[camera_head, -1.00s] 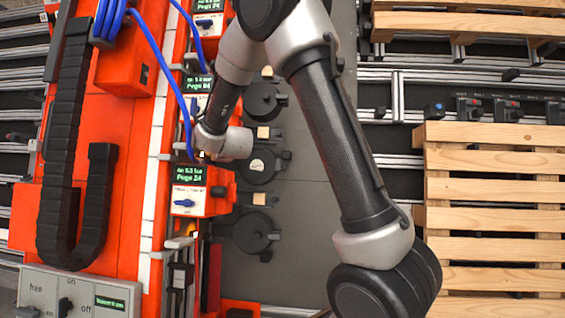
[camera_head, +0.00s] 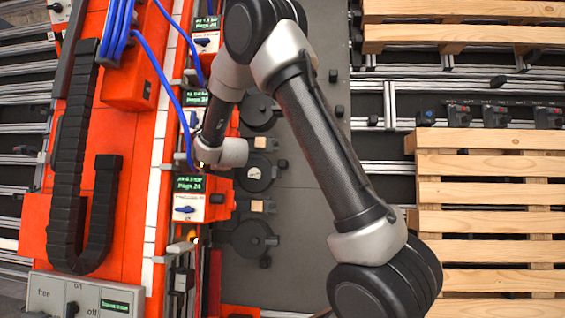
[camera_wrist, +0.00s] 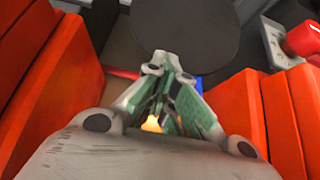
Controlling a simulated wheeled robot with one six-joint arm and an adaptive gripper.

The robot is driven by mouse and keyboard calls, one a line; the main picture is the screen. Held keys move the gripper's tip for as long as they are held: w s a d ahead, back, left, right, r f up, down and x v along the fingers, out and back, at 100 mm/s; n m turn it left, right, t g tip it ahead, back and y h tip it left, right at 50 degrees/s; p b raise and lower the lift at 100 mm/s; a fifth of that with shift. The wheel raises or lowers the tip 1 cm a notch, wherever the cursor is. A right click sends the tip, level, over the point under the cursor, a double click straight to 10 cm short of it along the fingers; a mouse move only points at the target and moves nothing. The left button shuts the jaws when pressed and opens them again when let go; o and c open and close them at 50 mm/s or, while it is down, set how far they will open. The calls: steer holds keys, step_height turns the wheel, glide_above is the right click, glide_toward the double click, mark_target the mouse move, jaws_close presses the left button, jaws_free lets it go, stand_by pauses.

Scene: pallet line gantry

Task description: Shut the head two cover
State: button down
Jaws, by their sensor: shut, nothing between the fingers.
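Orange heads with green displays run along the gantry in the head view; the middle one (camera_head: 196,98) and the nearer one (camera_head: 188,185) carry small labels that I cannot read as head numbers. Black round discs lie to their right, one far (camera_head: 258,113), one middle (camera_head: 255,176) and one near (camera_head: 251,240). I cannot tell which part is the head two cover. My gripper (camera_wrist: 168,108) is shut and empty between orange walls in the wrist view, with a dark round disc (camera_wrist: 187,28) beyond its tips. In the head view my wrist hides it beside the middle disc.
Blue hoses (camera_head: 152,45) hang over the orange gantry near my wrist. A black cable chain (camera_head: 66,190) lies at the left and a grey switch panel (camera_head: 80,297) at the lower left. A wooden pallet (camera_head: 485,190) fills the right. The grey plate (camera_head: 305,205) between is mostly clear.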

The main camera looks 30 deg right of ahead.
steer(key=shift+w+r, duration=0.75)
steer(key=shift+r, duration=0.05)
steer(key=shift+d+f, duration=0.1)
steer(key=s+f, duration=0.1)
steer(key=f, duration=0.2)
steer(key=shift+s, duration=0.35)
steer(key=c, duration=2)
jaws_free()
steer(key=shift+w+d+f, duration=0.3)
steer(key=shift+d+f, duration=0.05)
steer(key=shift+f, duration=0.2)
steer(key=shift+w+d+f, duration=0.3)
steer(key=shift+d+f, duration=0.05)
steer(key=shift+f, duration=0.2)
steer(key=d, duration=0.1)
steer(key=s+d+r, duration=0.1)
steer(key=d+r, duration=0.1)
steer(key=d, duration=0.1)
steer(key=shift+s, duration=0.25)
steer(key=shift+c, duration=0.3)
steer(key=shift+r, duration=0.4)
